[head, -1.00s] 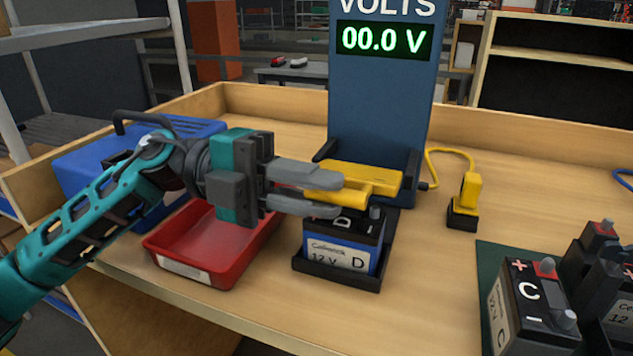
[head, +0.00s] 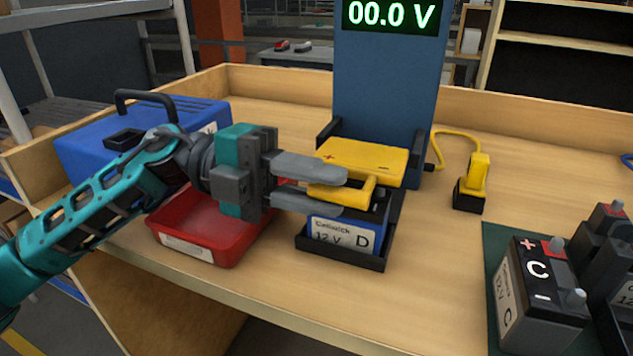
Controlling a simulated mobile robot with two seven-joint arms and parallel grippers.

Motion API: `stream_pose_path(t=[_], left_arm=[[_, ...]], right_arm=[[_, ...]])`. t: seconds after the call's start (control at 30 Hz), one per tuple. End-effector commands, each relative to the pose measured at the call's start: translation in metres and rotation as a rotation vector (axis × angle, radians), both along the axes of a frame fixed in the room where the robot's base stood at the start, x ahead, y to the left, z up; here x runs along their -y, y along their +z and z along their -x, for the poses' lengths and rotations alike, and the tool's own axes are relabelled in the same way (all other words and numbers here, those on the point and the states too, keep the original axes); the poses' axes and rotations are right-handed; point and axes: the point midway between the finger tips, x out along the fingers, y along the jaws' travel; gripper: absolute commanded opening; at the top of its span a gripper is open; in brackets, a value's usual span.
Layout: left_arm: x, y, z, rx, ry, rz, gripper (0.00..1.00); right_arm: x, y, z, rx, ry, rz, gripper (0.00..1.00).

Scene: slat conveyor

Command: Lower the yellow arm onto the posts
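The yellow arm (head: 366,158) is hinged at the foot of the blue volt meter (head: 386,82) and reaches forward over battery D (head: 337,233). Battery D sits in a black tray (head: 338,259). My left gripper (head: 343,195) comes in from the left, with its grey fingers shut on the yellow arm's front handle (head: 358,189). The arm is low over the battery's top. One post shows to the right of the handle; the other is hidden. I cannot tell whether the arm touches the posts. The meter reads 00.0 V. My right gripper is out of view.
A red bin (head: 205,240) stands left of battery D, below my gripper. A blue case (head: 95,145) is behind my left arm. A yellow plug (head: 477,180) on a cord stands right of the meter. Battery C (head: 535,290) and others stand at the right front.

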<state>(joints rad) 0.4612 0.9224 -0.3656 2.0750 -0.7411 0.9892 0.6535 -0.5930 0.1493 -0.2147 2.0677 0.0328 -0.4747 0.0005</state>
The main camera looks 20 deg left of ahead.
Motion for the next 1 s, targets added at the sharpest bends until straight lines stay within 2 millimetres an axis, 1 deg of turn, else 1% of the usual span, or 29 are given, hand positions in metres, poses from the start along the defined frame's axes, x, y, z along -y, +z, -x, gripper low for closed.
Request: stream_pose_path(t=[0.03,0.2,0.67,0.77,0.83,0.97,1.0], left_arm=[[0.0,0.0,0.0,0.0,0.0,0.0,0.29],[0.0,0.001,0.0,0.002,0.0,0.001,0.44],[0.0,0.003,0.0,0.004,-0.001,0.001,0.44],[0.0,0.012,0.0,0.006,0.0,0.001,0.44],[0.0,0.023,0.0,0.009,0.0,0.001,0.44],[0.0,0.053,0.0,0.011,0.001,0.0,0.44],[0.0,0.064,0.0,0.011,0.0,0.0,0.44]], right_arm=[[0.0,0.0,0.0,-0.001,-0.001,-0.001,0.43],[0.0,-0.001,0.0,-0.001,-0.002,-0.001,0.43],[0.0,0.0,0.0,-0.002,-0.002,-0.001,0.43],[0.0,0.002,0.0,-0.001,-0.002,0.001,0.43],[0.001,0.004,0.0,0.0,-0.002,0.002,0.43],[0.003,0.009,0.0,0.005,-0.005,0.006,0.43],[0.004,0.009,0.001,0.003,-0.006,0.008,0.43]])
